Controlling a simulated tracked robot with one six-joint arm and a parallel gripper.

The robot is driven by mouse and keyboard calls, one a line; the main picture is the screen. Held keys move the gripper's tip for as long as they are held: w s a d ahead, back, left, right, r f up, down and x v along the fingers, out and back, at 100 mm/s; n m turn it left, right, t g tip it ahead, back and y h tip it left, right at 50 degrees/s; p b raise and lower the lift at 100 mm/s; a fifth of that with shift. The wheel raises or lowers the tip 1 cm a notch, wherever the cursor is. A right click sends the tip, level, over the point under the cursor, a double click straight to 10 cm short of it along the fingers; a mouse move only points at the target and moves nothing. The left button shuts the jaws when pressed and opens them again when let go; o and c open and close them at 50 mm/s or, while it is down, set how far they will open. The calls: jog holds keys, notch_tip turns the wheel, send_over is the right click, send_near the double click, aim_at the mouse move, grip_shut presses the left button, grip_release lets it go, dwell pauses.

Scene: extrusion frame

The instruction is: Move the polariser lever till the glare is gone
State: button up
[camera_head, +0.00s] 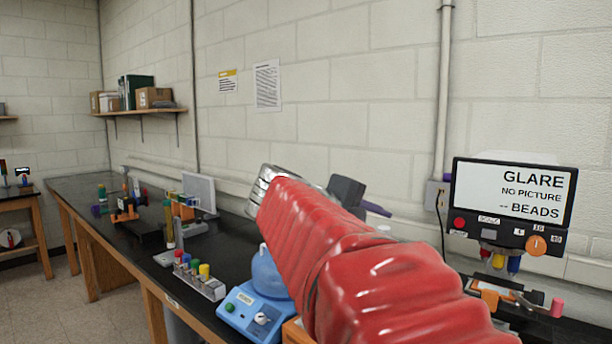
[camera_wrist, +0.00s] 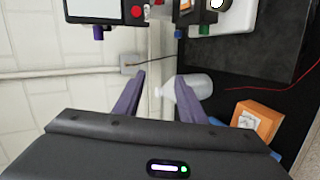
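A dark instrument (camera_head: 512,205) stands at the right in the head view. Its screen reads "GLARE", "NO PICTURE" and "-- BEADS". Below it is a stage with a lever-like part ending in a pink knob (camera_head: 557,307); I cannot tell whether this is the polariser lever. My gripper (camera_wrist: 161,77) shows two purple fingers apart, with nothing between them. In the head view my red-sleeved arm hides much of the bench, and my gripper is left of the instrument, clear of it. The instrument's edge (camera_wrist: 95,10) shows at the top of the wrist view.
A whitish translucent jug (camera_wrist: 193,90) lies beyond my fingers, and an orange box (camera_wrist: 257,120) is to its right. A blue device (camera_head: 252,310) and a rack of coloured vials (camera_head: 198,283) stand on the dark bench (camera_head: 85,192). A conduit (camera_head: 444,90) runs up the wall.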

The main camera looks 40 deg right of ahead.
aim_at(448, 179)
jog(key=s+d+r+m+g+h, duration=0.1)
jog(key=s+d+r+g+h, duration=0.1)
jog(key=d+r, duration=0.5)
notch_tip(448, 179, up, 2)
jog(key=shift+s+d+r+g+h, duration=0.1)
jog(key=shift+s+d+g+h, duration=0.25)
jog(key=shift+g, duration=0.55)
jog(key=shift+w+d, duration=0.1)
jog(key=x, duration=1.3)
jog(key=shift+d, duration=0.4)
grip_shut()
